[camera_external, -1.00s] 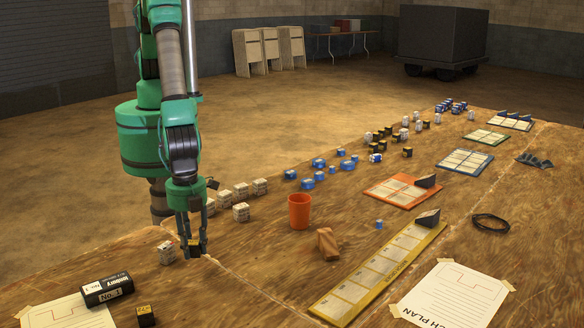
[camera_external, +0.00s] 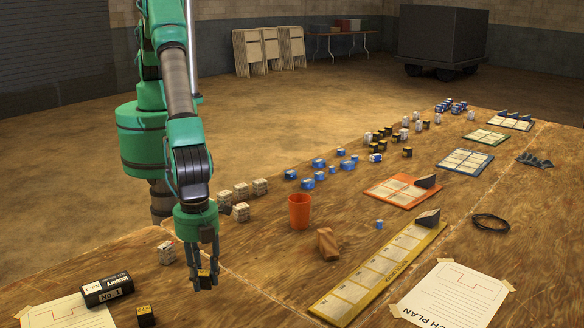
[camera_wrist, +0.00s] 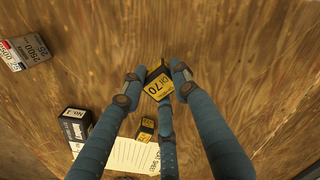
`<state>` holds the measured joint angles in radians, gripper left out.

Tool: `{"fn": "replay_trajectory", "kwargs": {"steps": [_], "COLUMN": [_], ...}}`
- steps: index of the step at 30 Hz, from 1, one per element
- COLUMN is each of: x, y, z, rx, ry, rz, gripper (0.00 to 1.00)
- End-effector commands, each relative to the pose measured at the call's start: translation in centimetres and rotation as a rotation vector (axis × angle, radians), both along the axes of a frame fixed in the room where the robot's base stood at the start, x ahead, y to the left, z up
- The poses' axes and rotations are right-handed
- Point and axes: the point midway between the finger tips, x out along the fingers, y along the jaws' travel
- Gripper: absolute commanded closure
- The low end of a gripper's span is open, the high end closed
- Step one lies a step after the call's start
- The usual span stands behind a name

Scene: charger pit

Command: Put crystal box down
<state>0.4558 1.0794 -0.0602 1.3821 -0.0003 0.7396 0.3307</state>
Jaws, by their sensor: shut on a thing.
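My gripper (camera_external: 202,280) points down over the near left part of the wooden table. Its fingers are closed around a small black box with a yellow label (camera_external: 204,283), which I take to be the crystal box. In the wrist view the box (camera_wrist: 158,84) sits between the fingertips (camera_wrist: 157,88), its yellow label with black print facing the camera. The fingers cover parts of its sides. I cannot tell whether its underside touches the table.
A similar black-and-yellow box (camera_external: 146,317), a larger black battery-like box (camera_external: 106,290) and a taped paper sheet (camera_external: 62,312) lie at the near left. A pale box (camera_external: 167,252) stands behind. An orange cup (camera_external: 299,211) and wooden block (camera_external: 327,244) stand right. Bare wood surrounds the gripper.

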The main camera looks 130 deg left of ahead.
Motion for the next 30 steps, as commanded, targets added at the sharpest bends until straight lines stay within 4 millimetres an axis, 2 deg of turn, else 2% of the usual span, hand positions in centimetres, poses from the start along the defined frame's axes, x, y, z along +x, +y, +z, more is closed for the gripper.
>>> {"fn": "replay_trajectory", "kwargs": {"steps": [3,10,23,30], "x": [1.4,3.0,3.2,3.1], "y": [-0.7,-1.4,-1.5,-1.4], "z": [-0.2,-0.3,-0.4,-2.2], "rx": [-0.001,-0.001,0.0,0.001], "ry": [-0.001,-0.001,0.0,0.002], "rz": [0.0,0.0,0.0,0.0], "gripper": [0.89,0.89,0.89,0.89]}}
